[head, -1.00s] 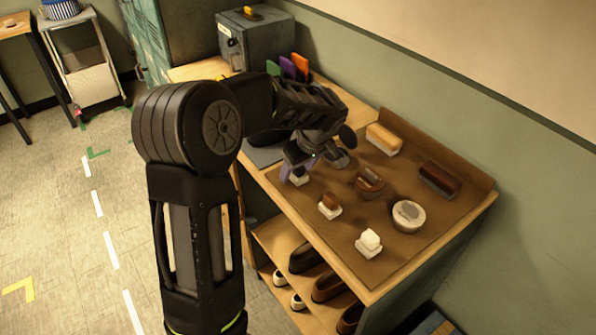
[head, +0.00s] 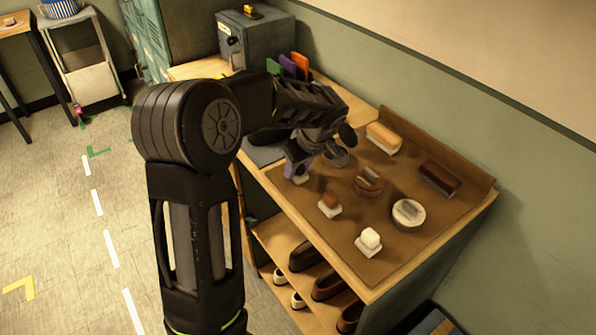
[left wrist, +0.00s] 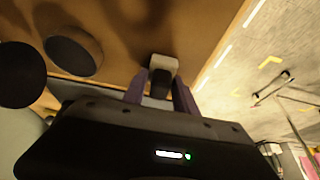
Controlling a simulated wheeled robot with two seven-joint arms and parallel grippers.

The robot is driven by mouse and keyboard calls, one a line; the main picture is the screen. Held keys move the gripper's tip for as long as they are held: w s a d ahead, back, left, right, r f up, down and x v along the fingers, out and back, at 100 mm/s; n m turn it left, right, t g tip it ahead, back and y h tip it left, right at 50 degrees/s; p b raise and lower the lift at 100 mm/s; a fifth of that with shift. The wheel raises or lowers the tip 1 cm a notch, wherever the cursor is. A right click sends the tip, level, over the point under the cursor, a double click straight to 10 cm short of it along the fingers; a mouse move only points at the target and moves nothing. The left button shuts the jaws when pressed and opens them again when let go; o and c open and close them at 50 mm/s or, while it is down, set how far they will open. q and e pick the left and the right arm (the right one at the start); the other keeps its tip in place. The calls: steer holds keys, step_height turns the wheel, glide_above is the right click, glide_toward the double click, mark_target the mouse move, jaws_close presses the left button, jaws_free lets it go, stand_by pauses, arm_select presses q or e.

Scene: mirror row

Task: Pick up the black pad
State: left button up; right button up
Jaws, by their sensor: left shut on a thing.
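The black pad has a dark grip (left wrist: 160,83) on a pale base (left wrist: 163,62) in the left wrist view. My left gripper (left wrist: 160,92) is shut on the dark grip, with a purple finger on each side. In the head view, the gripper (head: 297,170) is over the near left part of the brown mat, and a little of the pad's pale base (head: 301,180) shows under the fingers. The gripper hides the rest of the pad there. I cannot tell whether the base touches the mat. My right gripper is not in view.
On the brown mat (head: 400,255) stand a brown-grip pad (head: 329,202), a white-grip pad (head: 369,241), two tins (head: 369,181) (head: 408,214) and two brushes (head: 384,138) (head: 439,178). Shoes (head: 328,285) sit on the shelf below. A grey box (head: 262,42) stands at the back.

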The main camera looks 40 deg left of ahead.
arm_select(q)
jaws_close()
step_height(320, 180, up, 10)
steer(key=shift+r+b, duration=0.1)
steer(key=shift+b, duration=0.5)
steer(key=shift+o, duration=1.7)
jaws_free()
steer(key=c, duration=0.7)
